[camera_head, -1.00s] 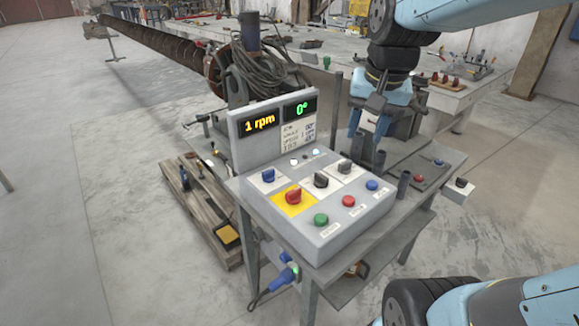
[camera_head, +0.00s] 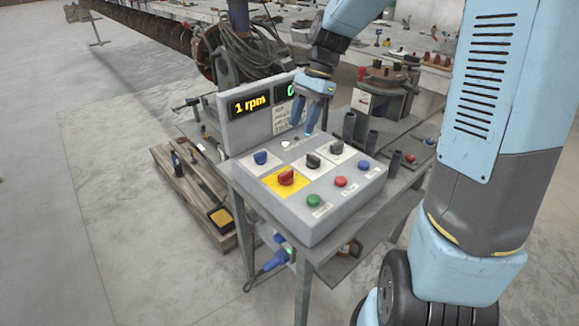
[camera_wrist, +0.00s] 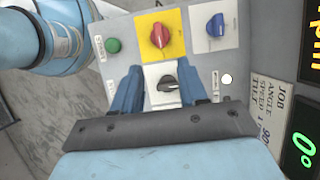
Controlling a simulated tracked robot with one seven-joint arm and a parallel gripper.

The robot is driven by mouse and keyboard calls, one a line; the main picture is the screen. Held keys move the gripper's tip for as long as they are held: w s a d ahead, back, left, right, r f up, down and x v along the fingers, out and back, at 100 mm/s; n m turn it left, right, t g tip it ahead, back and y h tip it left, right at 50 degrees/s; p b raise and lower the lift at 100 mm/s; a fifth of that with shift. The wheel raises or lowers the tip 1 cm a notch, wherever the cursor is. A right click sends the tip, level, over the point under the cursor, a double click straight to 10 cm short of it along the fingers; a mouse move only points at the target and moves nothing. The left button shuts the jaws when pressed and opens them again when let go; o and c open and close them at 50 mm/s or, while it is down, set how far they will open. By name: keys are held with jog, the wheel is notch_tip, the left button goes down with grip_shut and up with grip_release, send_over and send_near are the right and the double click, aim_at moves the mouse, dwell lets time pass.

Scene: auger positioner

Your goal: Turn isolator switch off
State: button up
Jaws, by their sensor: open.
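The control box (camera_head: 318,218) stands on a grey metal stand. A red rotary switch on a yellow plate (camera_head: 286,177) sits at its left middle; I take it as the isolator switch. It also shows at the top of the wrist view (camera_wrist: 159,36), its handle roughly upright there. My gripper (camera_head: 308,128) is open and empty above the back of the box, apart from the red switch. In the wrist view its two blue fingers (camera_wrist: 163,88) straddle a black rotary switch (camera_wrist: 168,84) on a white plate; I cannot tell whether they touch it.
A blue knob (camera_head: 261,158), black knobs (camera_head: 313,160) and green (camera_head: 313,200) and red (camera_head: 340,182) buttons crowd the panel. The display panel (camera_head: 250,110) rises behind it, reading 1 rpm. A wooden pallet (camera_head: 200,195) lies left; open floor is beyond.

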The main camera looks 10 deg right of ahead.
aim_at(286, 171)
jog(key=x, duration=1.3)
jog(key=shift+s+a+f, duration=0.1)
jog(key=shift+a+f, duration=0.05)
jog(key=shift+f, duration=0.1)
grip_shut()
